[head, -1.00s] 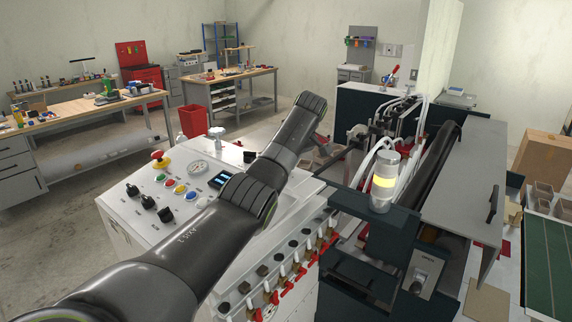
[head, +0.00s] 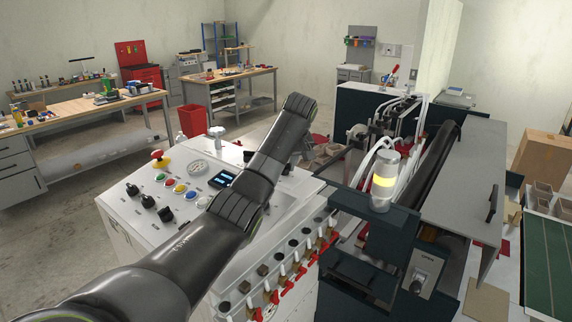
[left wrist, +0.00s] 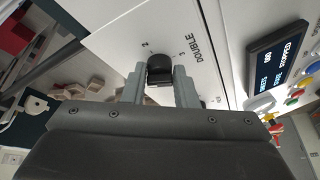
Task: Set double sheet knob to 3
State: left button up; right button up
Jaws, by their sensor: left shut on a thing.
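The double sheet knob (left wrist: 160,68) is black and sits on a white panel (left wrist: 122,38) beside the printed word DOUBLE. The figures 2 and 3 are printed on the panel close to it, at its upper left and upper right in the left wrist view. My left gripper (left wrist: 160,88) is shut on the knob, one grey finger on each side. I cannot tell which figure the knob points to. In the head view my left arm (head: 215,225) reaches over the control console; its gripper and this knob are hidden there. My right gripper is not in view.
The white console top (head: 130,207) carries a red mushroom button (head: 160,158), coloured buttons, black knobs and a small display (head: 222,179). Red-handled valves (head: 287,287) line its front edge.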

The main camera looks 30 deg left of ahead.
pick_arm(q)
jog(key=m, duration=0.2)
jog(key=shift+s+a+m+t+h, duration=0.1)
jog(key=shift+a+m+t+h, duration=0.05)
jog(key=shift+m+t+h, duration=0.25)
jog(key=m+t+h, duration=0.1)
jog(key=m, duration=0.3)
jog(key=shift+a+m, duration=0.15)
jog(key=shift+m, duration=0.15)
jog(key=m+h, duration=0.1)
jog(key=m, duration=0.2)
jog(key=shift+a+m+h, duration=0.1)
jog(key=shift+m+h, duration=0.2)
jog(key=shift+h, duration=0.1)
jog(key=m+h, duration=0.1)
jog(key=m, duration=0.2)
jog(key=shift+a+m, duration=0.1)
jog(key=shift+m, duration=0.2)
jog(key=m+h, duration=0.1)
jog(key=m, duration=0.2)
jog(key=m+g+h, duration=0.1)
jog(key=m, duration=0.2)
jog(key=shift+a+h, duration=0.1)
jog(key=shift+h, duration=0.2)
jog(key=shift+f+m+g+h, duration=0.1)
jog(key=shift+m+g+h, duration=0.3)
jog(key=shift+m, duration=1)
jog(key=shift+f+m, duration=0.15)
jog(key=shift+m, duration=0.25)
